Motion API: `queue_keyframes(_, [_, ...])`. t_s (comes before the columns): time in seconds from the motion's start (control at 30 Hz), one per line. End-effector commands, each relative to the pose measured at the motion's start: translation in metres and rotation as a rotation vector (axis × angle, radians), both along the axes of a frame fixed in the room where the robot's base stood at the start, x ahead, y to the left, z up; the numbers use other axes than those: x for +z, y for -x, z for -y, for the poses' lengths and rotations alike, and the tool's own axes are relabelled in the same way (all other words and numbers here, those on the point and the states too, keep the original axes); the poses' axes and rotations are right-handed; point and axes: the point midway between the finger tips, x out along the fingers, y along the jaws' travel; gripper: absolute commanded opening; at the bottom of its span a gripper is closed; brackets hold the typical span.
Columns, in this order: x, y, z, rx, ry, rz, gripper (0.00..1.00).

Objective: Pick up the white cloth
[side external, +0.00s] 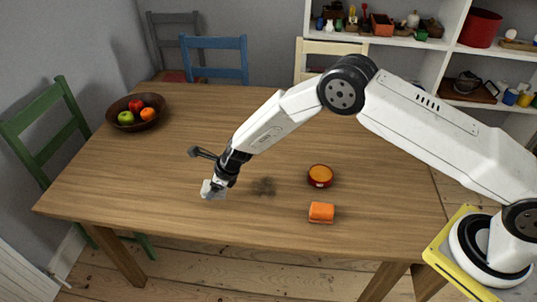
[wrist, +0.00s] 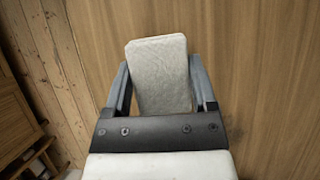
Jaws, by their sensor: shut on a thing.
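The white cloth (wrist: 160,75) is a folded, block-like piece with a textured surface. It sits between the two fingers of my gripper (wrist: 160,95) in the wrist view, and the fingers are shut on it. In the side external view the cloth (side external: 212,190) shows at the tip of my gripper (side external: 216,182), over the front left part of the wooden table (side external: 130,180). A shadow lies on the table to the right of the gripper, and the cloth appears held above the surface.
An orange folded cloth (side external: 321,212) and a small round red dish (side external: 320,176) with orange contents lie to the right. A brown fruit bowl (side external: 115,112) stands at the back left. Chairs surround the table. Its middle is clear.

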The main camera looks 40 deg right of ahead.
Motion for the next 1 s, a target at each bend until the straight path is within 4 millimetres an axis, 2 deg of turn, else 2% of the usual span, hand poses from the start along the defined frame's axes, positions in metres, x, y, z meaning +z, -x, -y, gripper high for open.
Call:
queue_keyframes(0.37, [0.044,0.034,0.012,-0.001,0.001,0.002,0.16])
queue_keyframes(1.0, [0.074,0.099,0.034,0.0,0.001,0.001,0.16])
